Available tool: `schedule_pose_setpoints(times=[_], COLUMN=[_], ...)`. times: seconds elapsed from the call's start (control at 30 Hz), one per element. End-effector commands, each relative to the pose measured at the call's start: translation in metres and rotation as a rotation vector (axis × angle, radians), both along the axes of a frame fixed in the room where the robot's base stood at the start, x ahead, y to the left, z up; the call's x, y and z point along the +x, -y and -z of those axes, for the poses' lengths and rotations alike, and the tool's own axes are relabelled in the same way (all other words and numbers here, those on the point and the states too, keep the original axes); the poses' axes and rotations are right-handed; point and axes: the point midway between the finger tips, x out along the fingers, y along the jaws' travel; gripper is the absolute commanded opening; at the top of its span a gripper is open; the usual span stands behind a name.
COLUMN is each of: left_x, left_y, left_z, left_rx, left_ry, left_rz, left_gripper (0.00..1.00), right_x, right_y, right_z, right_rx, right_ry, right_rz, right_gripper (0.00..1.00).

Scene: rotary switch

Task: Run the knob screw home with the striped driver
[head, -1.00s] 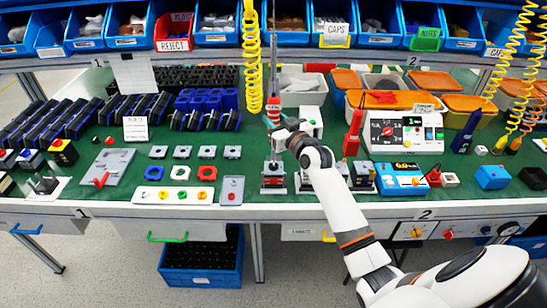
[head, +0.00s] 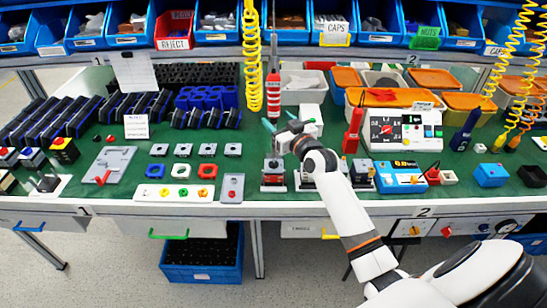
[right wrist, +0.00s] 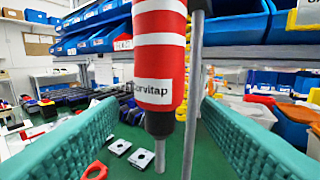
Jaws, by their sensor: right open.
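The striped driver (head: 273,95), red with white bands, hangs upright above the bench. In the right wrist view the driver (right wrist: 160,55) fills the upper middle, its dark nose pointing down. My right gripper (head: 288,124) is open, its teal fingers spread below the driver's handle in the head view. In the right wrist view the fingers stand apart on either side, with nothing gripped. A switch in a small fixture (head: 273,172) sits below the driver near the bench's front. The knob screw is too small to make out. My left gripper is not in view.
A thin grey post (right wrist: 194,95) stands close beside the driver. A yellow coiled hose (head: 253,70) hangs to the left. A white tester (head: 403,131) and a red-handled tool (head: 353,130) stand to the right. Plates and knobs lie left of the fixture.

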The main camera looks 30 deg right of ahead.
Motion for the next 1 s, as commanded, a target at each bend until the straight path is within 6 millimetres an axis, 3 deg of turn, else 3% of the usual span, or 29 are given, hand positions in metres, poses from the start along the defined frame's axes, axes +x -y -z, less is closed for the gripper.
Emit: schedule_pose_setpoints(times=[0.6, 1.0], left_x=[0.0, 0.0], left_y=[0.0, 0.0], left_z=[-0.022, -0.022], left_rx=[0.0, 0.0], left_ry=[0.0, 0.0], left_rz=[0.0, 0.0], left_gripper=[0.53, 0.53], right_x=[-0.048, -0.05], right_y=[-0.001, -0.001], right_z=[-0.001, -0.001], right_rx=[-0.001, 0.0], right_ry=[0.0, 0.001], right_rz=[0.0, 0.0], right_gripper=[0.58, 0.58])
